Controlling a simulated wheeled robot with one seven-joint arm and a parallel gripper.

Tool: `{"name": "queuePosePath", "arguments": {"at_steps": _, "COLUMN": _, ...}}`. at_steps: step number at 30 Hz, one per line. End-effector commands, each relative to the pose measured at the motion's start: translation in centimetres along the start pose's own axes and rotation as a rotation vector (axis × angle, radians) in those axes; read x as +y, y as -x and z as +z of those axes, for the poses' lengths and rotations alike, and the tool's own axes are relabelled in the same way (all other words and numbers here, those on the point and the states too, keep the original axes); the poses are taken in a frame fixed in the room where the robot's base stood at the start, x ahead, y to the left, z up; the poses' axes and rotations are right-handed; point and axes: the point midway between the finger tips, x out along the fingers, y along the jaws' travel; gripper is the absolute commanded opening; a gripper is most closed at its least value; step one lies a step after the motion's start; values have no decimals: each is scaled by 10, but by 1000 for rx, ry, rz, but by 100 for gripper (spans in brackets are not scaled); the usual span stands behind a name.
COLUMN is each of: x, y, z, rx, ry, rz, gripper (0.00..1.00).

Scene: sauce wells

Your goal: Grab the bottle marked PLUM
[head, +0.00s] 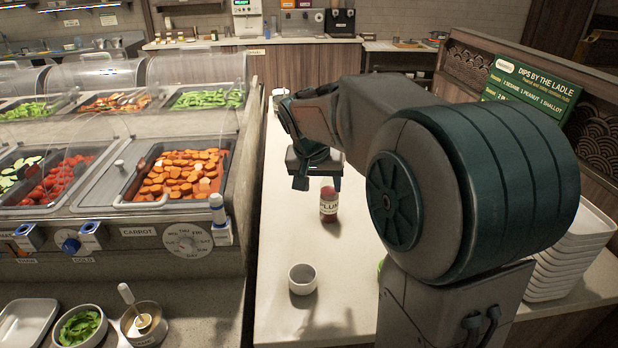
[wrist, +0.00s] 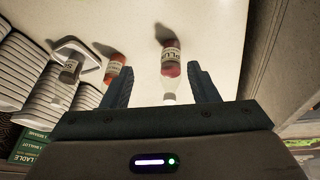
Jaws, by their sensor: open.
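The bottle marked PLUM (head: 328,205) stands upright on the pale counter in the head view, with a cream label and a dark red body. In the wrist view the PLUM bottle (wrist: 170,62) shows between the fingers, its pale top pointing toward my gripper. My gripper (head: 313,178) is above and a little behind the bottle in the head view. In the wrist view my gripper (wrist: 163,86) is open, with one finger on each side of the bottle and nothing held. The bottle looks apart from both fingers.
A white cup (head: 302,279) stands nearer on the counter (head: 275,225). The salad bar (head: 245,165) borders the counter's left.

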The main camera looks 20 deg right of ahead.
Motion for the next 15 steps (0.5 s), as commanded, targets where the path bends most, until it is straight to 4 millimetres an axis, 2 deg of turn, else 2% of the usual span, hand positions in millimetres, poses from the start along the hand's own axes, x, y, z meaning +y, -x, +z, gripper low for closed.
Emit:
{"name": "queuePosePath", "arguments": {"at_steps": 1, "x": -5, "y": -3, "z": -28, "rx": 13, "ry": -46, "rz": 12, "gripper": 54}}
{"name": "queuePosePath", "arguments": {"at_steps": 3, "x": -9, "y": -10, "z": -58, "rx": 37, "ry": -110, "rz": 26, "gripper": 54}}
{"name": "queuePosePath", "arguments": {"at_steps": 6, "x": -13, "y": -20, "z": -94, "rx": 66, "ry": -195, "rz": 39, "gripper": 54}}
{"name": "queuePosePath", "arguments": {"at_steps": 10, "x": -16, "y": -31, "z": -124, "rx": 93, "ry": -275, "rz": 46, "gripper": 54}}
{"name": "queuePosePath", "arguments": {"at_steps": 15, "x": -16, "y": -42, "z": -140, "rx": 109, "ry": -323, "rz": 50, "gripper": 54}}
